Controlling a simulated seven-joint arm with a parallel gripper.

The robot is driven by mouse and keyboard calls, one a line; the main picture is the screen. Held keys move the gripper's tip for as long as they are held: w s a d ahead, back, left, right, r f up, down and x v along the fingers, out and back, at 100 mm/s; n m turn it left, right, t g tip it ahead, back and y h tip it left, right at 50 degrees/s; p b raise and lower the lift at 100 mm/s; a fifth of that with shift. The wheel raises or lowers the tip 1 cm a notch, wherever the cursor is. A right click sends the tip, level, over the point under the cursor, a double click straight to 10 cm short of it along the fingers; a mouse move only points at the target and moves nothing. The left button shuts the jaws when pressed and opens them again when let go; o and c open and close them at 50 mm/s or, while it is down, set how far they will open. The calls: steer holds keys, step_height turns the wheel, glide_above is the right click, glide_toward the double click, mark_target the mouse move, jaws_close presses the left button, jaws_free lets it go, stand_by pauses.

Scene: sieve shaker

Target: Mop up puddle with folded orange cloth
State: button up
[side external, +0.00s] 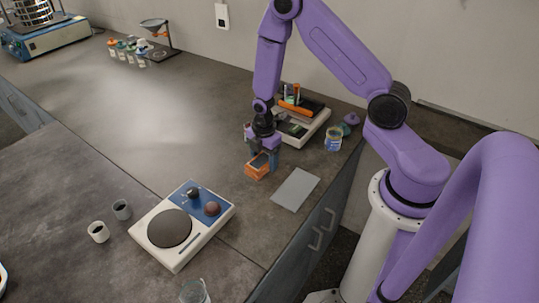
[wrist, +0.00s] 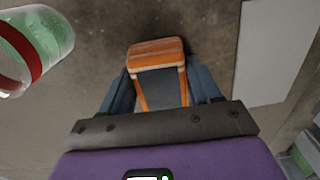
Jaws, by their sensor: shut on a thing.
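The folded orange cloth (side external: 256,172) is a small block with a pale edge, low over or on the grey counter; I cannot tell if it touches. My gripper (side external: 264,159) points down and is shut on it. In the wrist view the cloth (wrist: 155,54) sits between the two blue-grey fingers of my gripper (wrist: 160,78) and sticks out past their tips. I cannot make out a puddle for certain; a pale sheen (side external: 150,105) on the counter may be only reflected light.
A flat grey sheet (side external: 296,189) lies right of the cloth. A white device (side external: 300,132) and a jar (side external: 334,138) are behind. A clear vessel with a red band (wrist: 35,50) shows in the wrist view.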

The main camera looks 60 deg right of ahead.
mark_target(255, 168)
steer(key=a, duration=0.3)
steer(key=shift+w+a, duration=0.2)
steer(key=shift+a, duration=0.1)
steer(key=shift+w+a, duration=0.15)
steer(key=shift+a, duration=0.7)
steer(key=d, duration=0.3)
steer(key=s+d, duration=0.1)
steer(key=d, duration=0.2)
steer(key=s+d, duration=0.1)
steer(key=d, duration=0.2)
steer(key=shift+s+d, duration=0.1)
steer(key=shift+s, duration=0.15)
steer(key=a, duration=0.5)
steer(key=w+a, duration=0.1)
steer(key=a, duration=0.1)
steer(key=shift+a, duration=0.2)
steer(key=shift+w+a, duration=0.15)
steer(key=shift+a, duration=0.7)
step_height(255, 168, up, 2)
steer(key=shift+r, duration=3.05)
steer(key=shift+r, duration=0.1)
